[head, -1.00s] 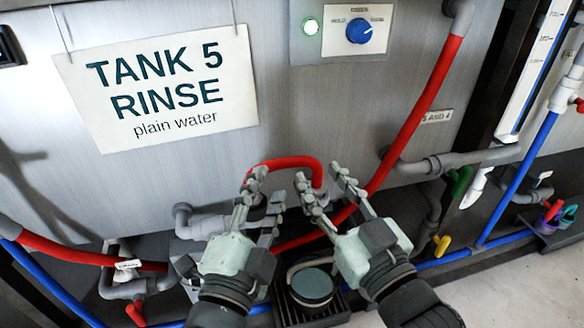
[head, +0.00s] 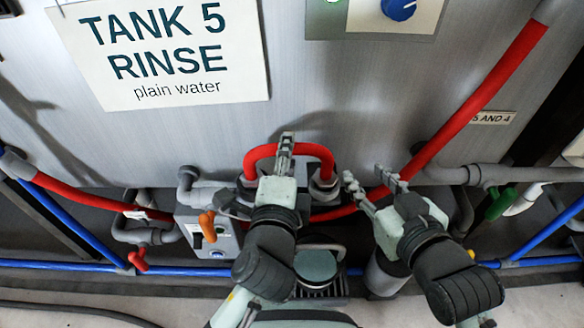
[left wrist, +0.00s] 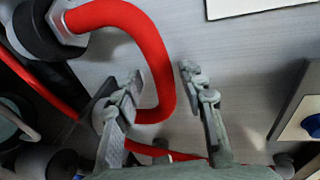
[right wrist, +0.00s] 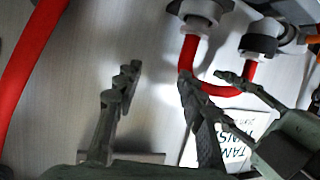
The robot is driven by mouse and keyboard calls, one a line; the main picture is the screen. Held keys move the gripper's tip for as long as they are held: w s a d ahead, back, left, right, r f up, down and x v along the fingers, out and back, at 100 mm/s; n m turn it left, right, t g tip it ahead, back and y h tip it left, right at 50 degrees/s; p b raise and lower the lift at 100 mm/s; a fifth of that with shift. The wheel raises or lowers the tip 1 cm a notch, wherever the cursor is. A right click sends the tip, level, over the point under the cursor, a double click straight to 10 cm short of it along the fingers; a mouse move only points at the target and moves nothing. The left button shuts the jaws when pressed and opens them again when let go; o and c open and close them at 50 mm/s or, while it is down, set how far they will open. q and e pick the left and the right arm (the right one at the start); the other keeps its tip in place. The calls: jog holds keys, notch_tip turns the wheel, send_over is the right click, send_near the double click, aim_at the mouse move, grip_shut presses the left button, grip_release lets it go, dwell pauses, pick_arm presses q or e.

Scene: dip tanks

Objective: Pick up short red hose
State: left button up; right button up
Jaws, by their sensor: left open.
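The short red hose (head: 262,153) is an upside-down U below the tank sign, its ends in two grey fittings. My left gripper (head: 286,146) is at the top of its arch. In the left wrist view, the hose (left wrist: 152,50) passes between the two spread fingers of my left gripper (left wrist: 160,80); I cannot tell whether either touches it. My right gripper (head: 367,177) is open and empty to the right of the hose. In the right wrist view, the hose (right wrist: 222,90) lies just beyond the right finger of my right gripper (right wrist: 158,75), outside its jaws.
A long red hose (head: 480,95) slopes down behind my right gripper. The TANK 5 RINSE sign (head: 165,50) hangs on the tank wall. An orange valve handle (head: 207,226) stands left of my left arm. A round-topped pump (head: 315,262) sits below the short hose.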

pick_arm(q)
jog(key=r+x, duration=0.1)
jog(key=x, duration=0.5)
jog(key=shift+f+b, duration=0.3)
jog(key=shift+f, duration=0.1)
pick_arm(e)
jog(key=r, duration=0.1)
jog(key=a+r+t, duration=0.1)
jog(key=shift+w+a+r+y, duration=0.25)
jog(key=shift+a+r+y, duration=0.1)
jog(key=shift+r+y, duration=0.05)
pick_arm(q)
jog(key=shift+w, duration=0.1)
jog(key=shift+c, duration=0.5)
grip_shut()
jog(key=shift+r, duration=0.1)
